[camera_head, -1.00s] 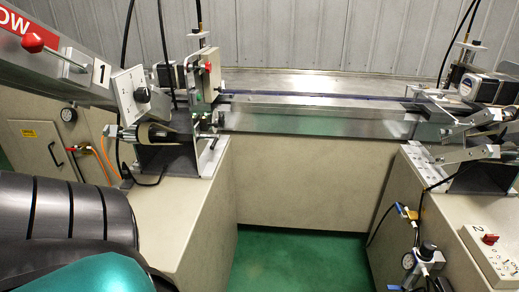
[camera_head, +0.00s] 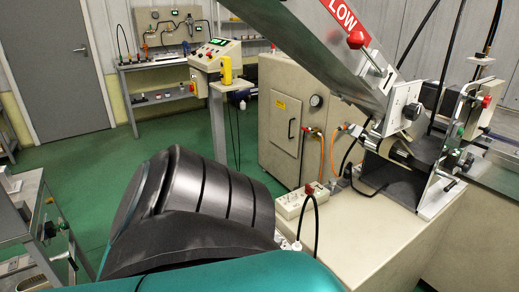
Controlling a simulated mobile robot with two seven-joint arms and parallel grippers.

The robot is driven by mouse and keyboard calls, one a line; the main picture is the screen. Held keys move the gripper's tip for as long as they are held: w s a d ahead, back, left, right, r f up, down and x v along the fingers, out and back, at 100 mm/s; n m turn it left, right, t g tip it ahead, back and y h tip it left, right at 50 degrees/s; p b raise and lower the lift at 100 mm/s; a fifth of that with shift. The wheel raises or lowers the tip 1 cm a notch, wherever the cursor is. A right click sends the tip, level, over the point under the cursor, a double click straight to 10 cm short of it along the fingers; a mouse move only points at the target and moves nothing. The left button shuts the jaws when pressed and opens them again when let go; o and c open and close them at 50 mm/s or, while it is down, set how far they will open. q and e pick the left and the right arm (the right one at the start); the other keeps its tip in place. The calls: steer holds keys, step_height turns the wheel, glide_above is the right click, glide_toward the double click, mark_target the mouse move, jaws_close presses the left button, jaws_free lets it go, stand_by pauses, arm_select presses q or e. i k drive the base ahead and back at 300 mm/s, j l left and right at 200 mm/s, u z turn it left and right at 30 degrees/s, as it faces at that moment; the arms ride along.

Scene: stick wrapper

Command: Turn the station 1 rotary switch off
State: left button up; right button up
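A small pale control box (camera_head: 293,206) sits on the beige machine top, right of my dark arm. A small red part (camera_head: 308,189) shows on its far side and looks like a rotary switch; its setting is too small to read. No station number is legible on the box. A black cable loops in front of the box. My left arm, black and teal, fills the lower middle of the head view, and part of it lies close to the box. Neither gripper is in view.
The slanted metal chute (camera_head: 330,60) with a red ball knob (camera_head: 356,40) hangs over the machine at the right. A beige cabinet (camera_head: 283,110) stands behind the box. A control console (camera_head: 215,58) and a metal cart (camera_head: 40,220) stand farther left. Green floor between is clear.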

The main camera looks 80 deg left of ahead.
mark_target(309, 189)
steer(key=u, duration=2.05)
steer(key=l+u, duration=0.5)
steer(key=k+l+u, duration=0.1)
steer(key=l+u, duration=0.2)
steer(key=u, duration=0.15)
